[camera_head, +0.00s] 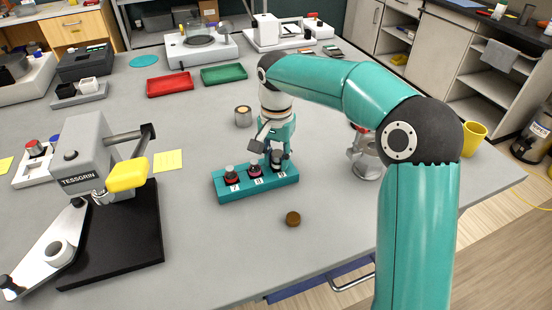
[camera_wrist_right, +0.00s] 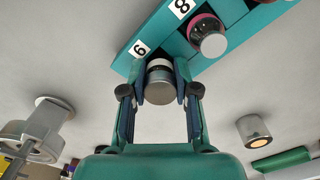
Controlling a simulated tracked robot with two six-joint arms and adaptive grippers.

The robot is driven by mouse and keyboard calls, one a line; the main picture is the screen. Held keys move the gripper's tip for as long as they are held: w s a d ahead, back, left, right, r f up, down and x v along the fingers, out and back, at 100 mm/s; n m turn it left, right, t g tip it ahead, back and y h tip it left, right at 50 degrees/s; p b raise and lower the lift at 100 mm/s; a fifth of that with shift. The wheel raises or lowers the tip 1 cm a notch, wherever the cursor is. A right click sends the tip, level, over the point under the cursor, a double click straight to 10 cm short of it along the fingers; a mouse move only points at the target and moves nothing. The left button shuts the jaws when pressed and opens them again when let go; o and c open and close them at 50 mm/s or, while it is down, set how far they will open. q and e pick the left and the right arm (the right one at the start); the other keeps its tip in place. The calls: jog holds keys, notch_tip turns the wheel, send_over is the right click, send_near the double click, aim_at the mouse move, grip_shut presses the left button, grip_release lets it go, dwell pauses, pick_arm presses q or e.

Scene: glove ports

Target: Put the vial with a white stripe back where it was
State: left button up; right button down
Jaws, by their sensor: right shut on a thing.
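The teal rack (camera_head: 238,190) on the grey table has three positions labelled 7, 8 and 9. My right gripper (camera_head: 270,152) is above its right end, shut on a grey-capped vial at position 9. In the right wrist view the gripper (camera_wrist_right: 160,88) holds this vial (camera_wrist_right: 160,87) between its fingers, and a white band shows below the cap. Whether the vial is fully seated is hard to tell. A red-banded vial (camera_head: 230,174) stands at 7 and a magenta-banded vial (camera_head: 254,168) at 8. My left gripper is not in view.
A small brown disc (camera_head: 293,219) lies in front of the rack. A metal tin (camera_head: 243,116) stands behind it. The grey Tessgrin device (camera_head: 85,160) is at left, a yellow cup (camera_head: 473,138) at right. Red (camera_head: 170,83) and green (camera_head: 224,74) trays lie farther back.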

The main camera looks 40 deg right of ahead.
jog(key=shift+f, duration=0.15)
jog(key=c, duration=0.9)
grip_release()
jog(key=shift+o, duration=0.2)
notch_tip(320, 180, up, 12)
jog(key=p, duration=0.2)
jog(key=shift+r, duration=0.2)
